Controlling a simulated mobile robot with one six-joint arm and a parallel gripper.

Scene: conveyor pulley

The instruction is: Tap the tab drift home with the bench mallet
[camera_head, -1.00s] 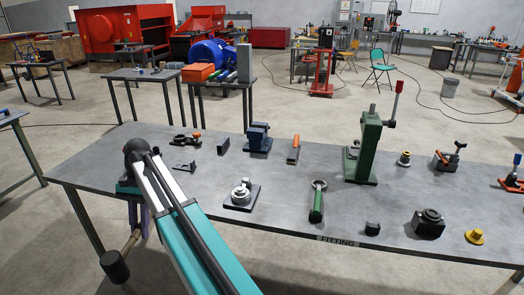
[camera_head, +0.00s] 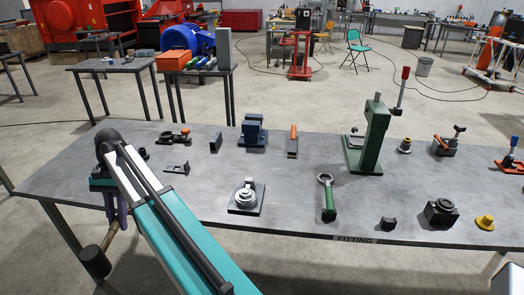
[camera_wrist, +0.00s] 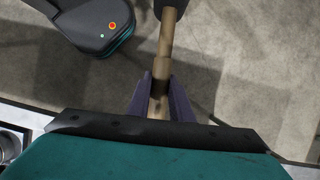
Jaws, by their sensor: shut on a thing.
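My gripper (camera_head: 116,208) is off the front left part of the grey bench and is shut on the mallet's wooden handle. In the wrist view the two purple fingers (camera_wrist: 160,98) press the handle from both sides. The mallet (camera_head: 110,238) hangs tilted, its dark head (camera_head: 95,262) low and to the left, clear of the bench. In the wrist view the handle (camera_wrist: 166,48) runs up to the dark head at the top edge. A steel round fixture on a dark plate (camera_head: 246,197) sits mid-bench. I cannot single out the tab drift for certain.
The bench (camera_head: 290,215) also holds a green-handled ring tool (camera_head: 328,200), a green press (camera_head: 370,140), a blue vise (camera_head: 253,131), a black block (camera_head: 440,212) and a yellow flanged piece (camera_head: 485,222). Bare surface lies around the fixture.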

